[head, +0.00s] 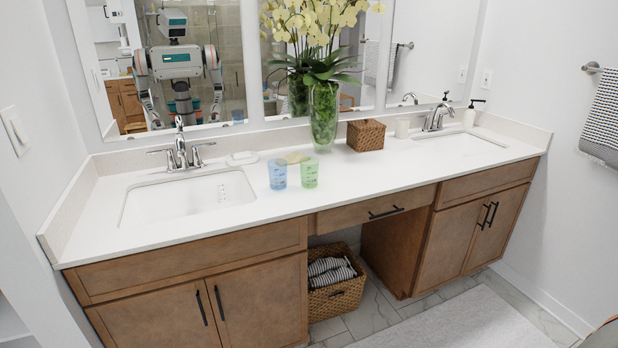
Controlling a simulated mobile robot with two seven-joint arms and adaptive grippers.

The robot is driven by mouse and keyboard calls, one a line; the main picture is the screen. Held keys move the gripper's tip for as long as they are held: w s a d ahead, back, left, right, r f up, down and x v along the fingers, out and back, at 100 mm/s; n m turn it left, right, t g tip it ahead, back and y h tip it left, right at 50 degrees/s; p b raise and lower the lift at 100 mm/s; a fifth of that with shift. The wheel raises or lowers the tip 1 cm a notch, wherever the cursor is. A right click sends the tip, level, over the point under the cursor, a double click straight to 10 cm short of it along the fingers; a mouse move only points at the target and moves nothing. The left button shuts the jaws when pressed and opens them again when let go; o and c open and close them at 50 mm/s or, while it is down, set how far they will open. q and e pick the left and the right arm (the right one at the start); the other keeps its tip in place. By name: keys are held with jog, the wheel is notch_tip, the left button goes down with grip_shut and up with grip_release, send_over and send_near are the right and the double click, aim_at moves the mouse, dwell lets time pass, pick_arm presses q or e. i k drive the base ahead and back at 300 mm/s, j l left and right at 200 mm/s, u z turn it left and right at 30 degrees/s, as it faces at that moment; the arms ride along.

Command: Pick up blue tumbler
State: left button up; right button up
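The blue tumbler (277,174) stands upright on the white vanity counter (250,210), to the right of the left sink. A green tumbler (309,173) stands just to its right, with a narrow gap between them. Neither of my grippers shows directly in the head view. My body and arms appear only as a reflection in the left mirror, where the fingers are too small to read.
A glass vase of yellow orchids (324,115) stands behind the tumblers. A brown woven box (366,135) is to its right. The left sink (185,197) and its faucet (181,150) lie left. The counter front by the tumblers is clear.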

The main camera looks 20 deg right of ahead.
aim_at(277, 167)
jog(key=i+l, duration=0.45)
jog(key=l, duration=0.2)
jog(key=i+l, duration=0.45)
jog(key=l, duration=0.15)
jog(key=l+z, duration=0.05)
